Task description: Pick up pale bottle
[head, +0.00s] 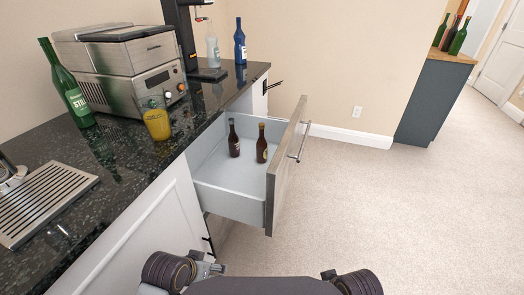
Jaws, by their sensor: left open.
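The pale bottle (212,50) stands upright on the far part of the dark counter, just left of a blue bottle (240,45). It is clear and whitish, with its lower part next to a black stand. My left gripper (211,263) shows only in small part at the bottom, low in front of the cabinet and far from the pale bottle. It is open, and I see nothing in it. My right gripper is not visible.
An open drawer (228,203) with two brown bottles (234,140) juts out from the counter (120,175). A green bottle (68,90), a steel appliance (130,65) and a glass of yellow drink (156,122) stand nearer. The carpet (370,210) at right is clear.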

